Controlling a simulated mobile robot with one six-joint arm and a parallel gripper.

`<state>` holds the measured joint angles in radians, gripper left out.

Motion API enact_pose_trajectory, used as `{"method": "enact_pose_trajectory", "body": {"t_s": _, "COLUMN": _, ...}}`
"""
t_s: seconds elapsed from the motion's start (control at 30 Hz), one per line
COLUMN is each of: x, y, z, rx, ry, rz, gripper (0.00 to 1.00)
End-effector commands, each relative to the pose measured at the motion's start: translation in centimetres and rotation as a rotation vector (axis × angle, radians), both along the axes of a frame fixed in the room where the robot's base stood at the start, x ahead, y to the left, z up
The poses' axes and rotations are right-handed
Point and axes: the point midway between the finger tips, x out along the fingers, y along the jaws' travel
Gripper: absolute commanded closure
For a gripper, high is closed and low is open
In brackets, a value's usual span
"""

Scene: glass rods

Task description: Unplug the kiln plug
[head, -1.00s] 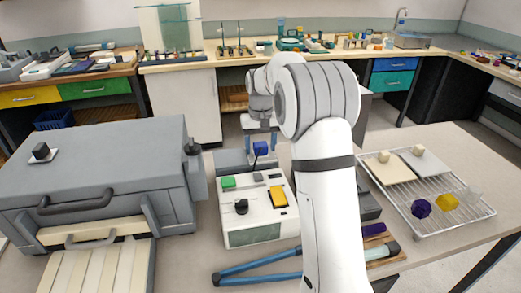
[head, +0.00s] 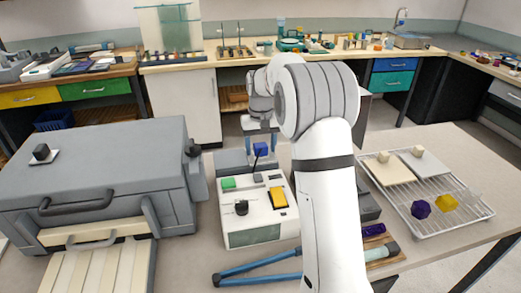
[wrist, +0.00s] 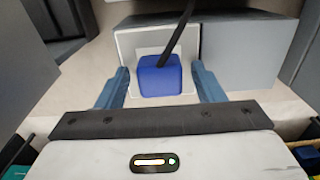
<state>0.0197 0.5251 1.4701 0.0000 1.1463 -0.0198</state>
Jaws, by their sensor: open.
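The kiln plug is a blue block (wrist: 160,76) with a black cord rising from it, seated against a pale socket plate (wrist: 130,42) in the wrist view. In the head view the blue plug (head: 260,149) shows behind the white control box. My gripper (wrist: 160,88) is open, with one blue finger on each side of the plug. Gaps show between the plug and both fingers. In the head view my gripper (head: 261,140) is at the plug, partly hidden by my arm. The grey kiln (head: 110,170) stands at the left.
A white control box (head: 255,220) with a green button, a yellow switch and a black knob stands in front of the plug. Blue tongs (head: 255,268) lie near the front. A wire rack (head: 450,215) with tiles and coloured pieces sits at the right.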

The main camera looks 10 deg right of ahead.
Motion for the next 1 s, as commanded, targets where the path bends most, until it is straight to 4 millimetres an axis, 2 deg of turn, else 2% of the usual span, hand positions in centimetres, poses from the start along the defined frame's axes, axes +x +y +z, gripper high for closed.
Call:
{"method": "enact_pose_trajectory", "body": {"t_s": 0.33, "x": 0.00, "y": 0.01, "z": -0.01, "rx": 0.000, "ry": 0.000, "rz": 0.000, "gripper": 0.38}}
{"method": "enact_pose_trajectory", "body": {"t_s": 1.0, "x": 0.00, "y": 0.00, "z": 0.00, "rx": 0.000, "ry": 0.000, "rz": 0.000, "gripper": 0.93}}
